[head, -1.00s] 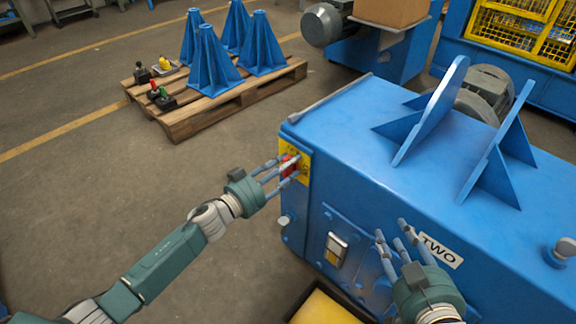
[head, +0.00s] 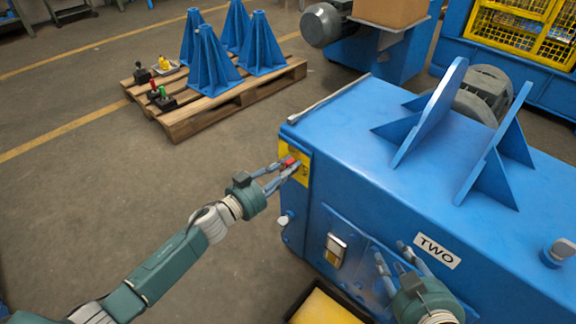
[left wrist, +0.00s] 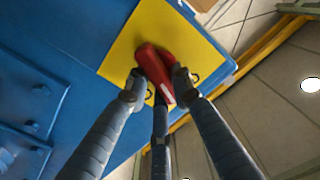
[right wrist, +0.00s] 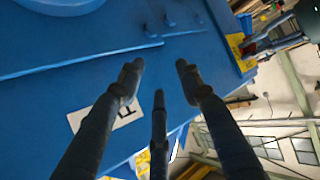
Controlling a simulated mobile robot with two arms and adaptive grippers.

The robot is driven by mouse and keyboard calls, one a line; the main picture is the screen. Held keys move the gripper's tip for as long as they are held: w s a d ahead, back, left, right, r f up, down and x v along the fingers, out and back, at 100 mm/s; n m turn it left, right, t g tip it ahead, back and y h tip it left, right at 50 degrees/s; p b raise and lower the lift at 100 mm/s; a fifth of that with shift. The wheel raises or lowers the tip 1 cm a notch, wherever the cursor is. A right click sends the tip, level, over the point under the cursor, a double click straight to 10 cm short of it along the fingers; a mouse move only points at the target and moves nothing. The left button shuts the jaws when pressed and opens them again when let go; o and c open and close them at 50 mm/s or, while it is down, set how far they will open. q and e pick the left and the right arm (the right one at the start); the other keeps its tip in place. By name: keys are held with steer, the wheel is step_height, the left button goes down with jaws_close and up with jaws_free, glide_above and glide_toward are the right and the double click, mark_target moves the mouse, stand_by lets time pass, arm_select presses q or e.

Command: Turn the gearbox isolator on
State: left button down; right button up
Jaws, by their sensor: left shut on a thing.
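The gearbox isolator is a red handle (left wrist: 154,70) on a yellow plate (left wrist: 125,52) on the side of the blue gearbox (head: 400,180). In the left wrist view the handle lies slanted across the plate. My left gripper (left wrist: 160,88) is shut on the red handle, its fingers on both sides of it. In the head view the red handle (head: 288,161) shows between the left gripper's (head: 285,168) fingertips. My right gripper (right wrist: 158,80) is open and empty beside the gearbox wall, near the "TWO" label (head: 437,251).
A sight window (head: 336,249) sits low on the gearbox side. A tray with yellow contents (head: 325,308) stands on the floor below. A pallet (head: 200,122) with blue stands and small switches is further back. The floor at left is clear.

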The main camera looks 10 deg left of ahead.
arm_select(q)
steer(key=shift+f+m, duration=0.1)
steer(key=shift+m, duration=0.8)
steer(key=shift+d+m, duration=0.1)
steer(key=shift+m, duration=0.4)
steer(key=m, duration=0.2)
steer(key=shift+s+f+m, duration=0.1)
steer(key=shift+f+m, duration=0.1)
steer(key=shift+m, duration=0.2)
steer(key=shift+f+m+b, duration=0.25)
steer(key=shift+m+b, duration=0.35)
steer(key=shift+m, duration=1.55)
steer(key=shift+f+m+b, duration=0.2)
steer(key=shift+m+b, duration=0.35)
steer(key=shift+m, duration=1.6)
arm_select(e)
steer(key=w+a+r+t+y, duration=0.1)
steer(key=w+r+t, duration=0.1)
steer(key=r, duration=0.3)
steer(key=w+a+r+t, duration=0.1)
steer(key=w+r+t, duration=0.1)
steer(key=r, duration=0.4)
steer(key=shift+w+a+t+y, duration=0.25)
steer(key=shift+a+t+y, duration=0.15)
steer(key=shift+t, duration=0.4)
arm_select(q)
steer(key=c, duration=1.5)
jaws_free()
arm_select(e)
steer(key=shift+d, duration=0.1)
